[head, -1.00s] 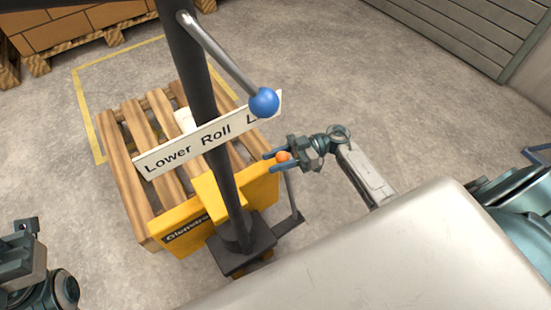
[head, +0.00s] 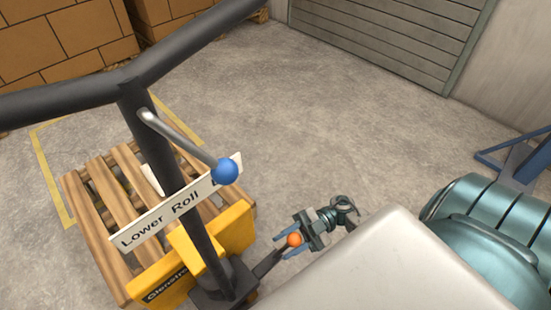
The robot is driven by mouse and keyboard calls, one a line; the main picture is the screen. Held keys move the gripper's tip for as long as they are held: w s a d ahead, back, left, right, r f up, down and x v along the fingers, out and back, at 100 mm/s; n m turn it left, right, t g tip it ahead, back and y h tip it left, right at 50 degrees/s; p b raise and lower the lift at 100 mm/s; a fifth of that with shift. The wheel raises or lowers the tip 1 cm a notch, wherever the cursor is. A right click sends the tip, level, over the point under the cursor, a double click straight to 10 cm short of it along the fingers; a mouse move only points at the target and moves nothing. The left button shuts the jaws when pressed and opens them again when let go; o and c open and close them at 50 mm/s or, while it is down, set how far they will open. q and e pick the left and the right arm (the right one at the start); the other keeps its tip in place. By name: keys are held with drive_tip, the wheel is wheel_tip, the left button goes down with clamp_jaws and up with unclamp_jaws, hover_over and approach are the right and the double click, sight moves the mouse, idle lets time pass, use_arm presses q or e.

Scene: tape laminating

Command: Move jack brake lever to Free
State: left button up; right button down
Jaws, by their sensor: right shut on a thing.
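The pallet jack has a yellow body (head: 238,228) and a dark upright handle (head: 160,150). A small lever near its base ends in an orange ball knob (head: 294,240). My right gripper (head: 285,245) is shut on this orange knob, to the right of the jack's base. The lever's shaft is largely hidden, and no Free marking shows. A separate grey lever with a blue ball (head: 225,171) sits higher on the handle, beside a white sign (head: 165,215) reading "Lower Roll" and a partly covered word. My left gripper is out of view.
A wooden pallet (head: 85,215) lies behind the yellow body, inside a yellow floor line. Stacked boxes (head: 60,40) stand at the back left. The concrete floor (head: 330,120) to the right of the jack is clear. A blue metal frame (head: 520,165) stands at the far right.

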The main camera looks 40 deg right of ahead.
drive_tip(key=shift+s+d+f, duration=0.1)
drive_tip(key=shift+s+f, duration=0.1)
drive_tip(key=shift+s, duration=0.35)
drive_tip(key=shift+s+d+f, duration=0.1)
drive_tip(key=shift+s+f, duration=0.1)
drive_tip(key=shift+s, duration=0.3)
drive_tip(key=c, duration=0.9)
unclamp_jaws()
drive_tip(key=shift+s, duration=0.1)
drive_tip(key=shift+c, duration=0.2)
drive_tip(key=d+f, duration=0.1)
drive_tip(key=d, duration=0.9)
drive_tip(key=shift+d, duration=0.4)
drive_tip(key=shift+s, duration=0.1)
